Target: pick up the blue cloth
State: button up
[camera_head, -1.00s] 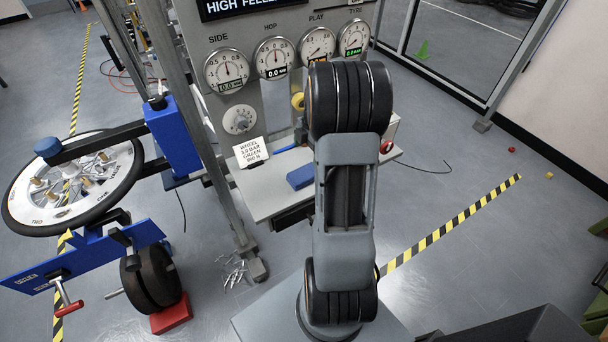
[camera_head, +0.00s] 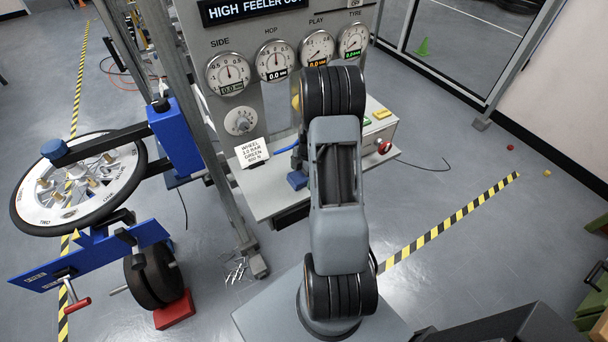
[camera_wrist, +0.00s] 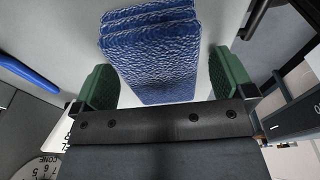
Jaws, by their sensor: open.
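The blue cloth (camera_wrist: 150,55) is a folded, textured stack that fills the upper middle of the wrist view. It lies on the pale shelf (camera_wrist: 225,12). My gripper (camera_wrist: 168,84) is open, with one green finger pad on each side of the cloth and a gap on both sides. I cannot tell whether the pads are down level with it. In the head view a corner of the cloth (camera_head: 297,180) shows left of my arm, and the arm hides the rest of it and most of my gripper.
A slim blue bar (camera_wrist: 28,74) lies left of the cloth in the wrist view. A white card (camera_head: 252,152) stands at the shelf's left. A control box (camera_head: 378,130) with a red knob is on the right. The gauge panel (camera_head: 285,30) rises behind.

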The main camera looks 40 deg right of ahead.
aim_at(302, 174)
jog(key=c, duration=1)
jog(key=shift+r+b, duration=0.35)
jog(key=shift+r, duration=0.1)
jog(key=shift+w+a+r+b, duration=0.15)
jog(key=shift+r+b, duration=0.45)
jog(key=shift+r, duration=0.65)
jog(key=a+r, duration=0.3)
jog(key=a+r+b, duration=0.1)
jog(key=r, duration=0.1)
jog(key=shift+w+a+r, duration=0.2)
jog(key=shift+w+a, duration=0.05)
jog(key=shift+a, duration=0.15)
jog(key=a+r, duration=0.1)
jog(key=a, duration=0.2)
jog(key=a+r+b, duration=0.1)
jog(key=a, duration=0.2)
jog(key=w+a+r+b, duration=0.1)
jog(key=a+r, duration=0.1)
jog(key=shift+a, duration=0.4)
